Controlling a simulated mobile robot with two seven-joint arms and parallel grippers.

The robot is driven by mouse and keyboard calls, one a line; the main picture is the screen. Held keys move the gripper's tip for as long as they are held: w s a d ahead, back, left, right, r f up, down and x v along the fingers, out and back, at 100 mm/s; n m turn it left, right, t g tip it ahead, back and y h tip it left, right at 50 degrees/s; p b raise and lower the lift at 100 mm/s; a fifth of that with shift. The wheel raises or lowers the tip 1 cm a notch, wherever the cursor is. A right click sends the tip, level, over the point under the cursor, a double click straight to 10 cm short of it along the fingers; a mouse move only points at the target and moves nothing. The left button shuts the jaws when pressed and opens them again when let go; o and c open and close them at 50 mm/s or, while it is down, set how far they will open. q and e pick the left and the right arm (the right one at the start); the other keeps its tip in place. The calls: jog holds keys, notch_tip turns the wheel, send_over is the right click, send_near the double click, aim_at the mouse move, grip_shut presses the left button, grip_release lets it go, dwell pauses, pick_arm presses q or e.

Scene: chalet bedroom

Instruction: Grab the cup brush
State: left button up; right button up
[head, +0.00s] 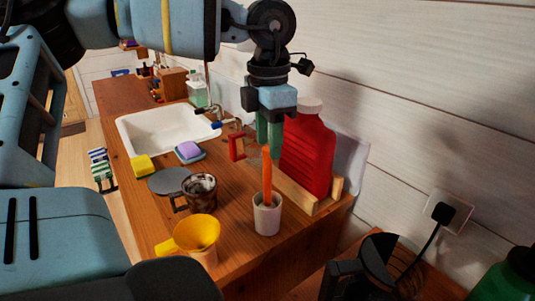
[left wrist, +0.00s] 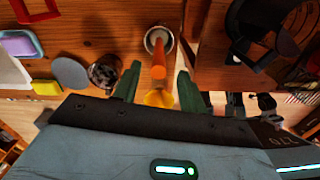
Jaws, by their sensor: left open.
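The cup brush (head: 267,185) shows as an upright orange handle standing in a small whitish cup (head: 266,219) near the counter's front right corner. Its lower end is hidden in the cup. My left gripper (head: 269,148) points down just above the brush, with its green fingers open. In the left wrist view the orange handle (left wrist: 158,71) shows between the two spread fingers (left wrist: 157,88), with no grip on it visible. The cup rim (left wrist: 158,37) lies beyond it. My right gripper is not in view.
A red bottle (head: 309,156) stands close to the right of my left gripper, by the wall. A dark patterned cup (head: 200,192), a yellow funnel-like cup (head: 197,233) and a grey disc (head: 169,182) stand left of the brush. A white sink (head: 126,121) is farther back.

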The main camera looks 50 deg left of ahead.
aim_at(267, 161)
pick_arm(q)
notch_tip(267, 161, down, 5)
jog(key=shift+r, duration=0.1)
jog(key=shift+c, duration=0.3)
grip_shut()
